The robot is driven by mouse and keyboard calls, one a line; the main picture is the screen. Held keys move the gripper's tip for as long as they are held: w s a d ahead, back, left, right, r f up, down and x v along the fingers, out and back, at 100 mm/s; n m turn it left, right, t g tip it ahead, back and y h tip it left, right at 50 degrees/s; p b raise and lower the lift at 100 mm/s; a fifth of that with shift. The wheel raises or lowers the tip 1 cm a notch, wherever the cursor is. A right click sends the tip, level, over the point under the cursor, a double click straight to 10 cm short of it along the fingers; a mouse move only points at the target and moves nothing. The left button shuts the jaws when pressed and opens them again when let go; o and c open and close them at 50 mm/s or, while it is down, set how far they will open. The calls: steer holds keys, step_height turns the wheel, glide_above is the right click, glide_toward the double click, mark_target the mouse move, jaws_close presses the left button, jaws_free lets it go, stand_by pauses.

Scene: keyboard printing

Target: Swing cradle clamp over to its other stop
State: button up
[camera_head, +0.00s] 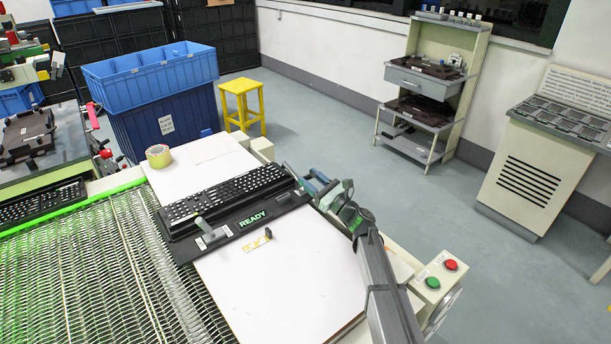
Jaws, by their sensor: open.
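A black cradle (183,252) sits on the white worktop and bears a black keyboard (230,193). Its front face has a green READY sign. A grey clamp lever (203,227) stands on the cradle's front left, above a small pale label plate (214,238). The lever leans to the upper left. My gripper (297,180) is at the cradle's right end, well to the right of the lever and apart from it. It is open, with nothing seen between its fingers. The fingertips are small and partly hidden by the gripper body.
A wire mesh conveyor (95,270) lies left of the worktop (285,290). A tape roll (158,156) lies behind the cradle. A small dark piece with a yellow label (257,244) lies in front. Red and green buttons (441,274) are at the right edge.

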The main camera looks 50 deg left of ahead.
steer(key=v, duration=1)
steer(key=shift+d, duration=0.4)
steer(key=shift+f, duration=0.1)
steer(key=shift+c, duration=0.3)
